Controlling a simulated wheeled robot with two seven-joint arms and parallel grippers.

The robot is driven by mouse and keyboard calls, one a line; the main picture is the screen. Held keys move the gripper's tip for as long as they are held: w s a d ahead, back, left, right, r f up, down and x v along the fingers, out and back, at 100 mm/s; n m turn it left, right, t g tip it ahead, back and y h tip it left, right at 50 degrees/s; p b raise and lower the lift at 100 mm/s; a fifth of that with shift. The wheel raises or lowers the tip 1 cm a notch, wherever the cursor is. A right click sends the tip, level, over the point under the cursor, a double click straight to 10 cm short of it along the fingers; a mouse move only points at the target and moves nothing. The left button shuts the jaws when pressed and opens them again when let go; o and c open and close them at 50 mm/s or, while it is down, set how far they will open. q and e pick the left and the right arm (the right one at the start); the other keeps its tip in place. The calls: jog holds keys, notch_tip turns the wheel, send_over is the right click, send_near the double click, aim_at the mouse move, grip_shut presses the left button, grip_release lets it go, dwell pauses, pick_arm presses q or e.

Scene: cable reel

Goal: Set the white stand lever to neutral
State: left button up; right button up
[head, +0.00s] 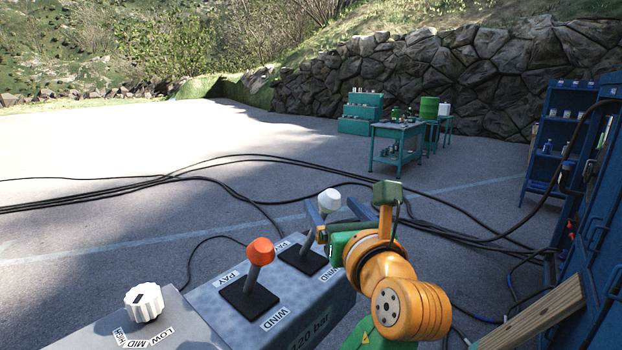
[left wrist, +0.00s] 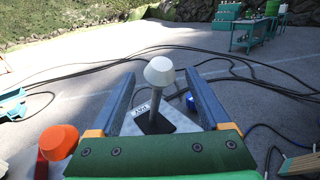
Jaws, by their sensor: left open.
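The white-knobbed stand lever (head: 330,201) rises from a black plate on the grey control box and leans to the right in the head view. Labels reading PAY and WIND flank its plate. My left gripper (head: 336,209) is open at the lever's knob. In the left wrist view the white knob (left wrist: 160,71) shows between the two spread fingers, with a visible gap on each side. I cannot tell if either finger touches the shaft. My right gripper is not in view.
An orange-knobbed lever (head: 260,250) stands close by on the same control box (head: 222,298), and also shows beside my gripper in the left wrist view (left wrist: 59,142). A white dial (head: 144,302) is at the left. Black cables (head: 190,174) cross the ground; a blue cabinet (head: 562,140) stands right.

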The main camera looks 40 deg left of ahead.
pick_arm(q)
jog(key=shift+w+a+r, duration=0.15)
jog(key=shift+r, duration=0.05)
jog(key=w+a+p, duration=0.1)
jog(key=a+r+p, duration=0.1)
jog(key=shift+w+p, duration=0.35)
jog(key=shift+w+a+f, duration=0.25)
jog(key=shift+w+a, duration=0.2)
jog(key=shift+a, duration=0.15)
jog(key=shift+w+a+f, duration=0.25)
jog(key=shift+w+a, duration=0.2)
jog(key=shift+a, duration=0.1)
jog(key=shift+s+d+r, duration=0.1)
jog(key=shift+d, duration=0.1)
jog(key=c, duration=0.5)
grip_shut()
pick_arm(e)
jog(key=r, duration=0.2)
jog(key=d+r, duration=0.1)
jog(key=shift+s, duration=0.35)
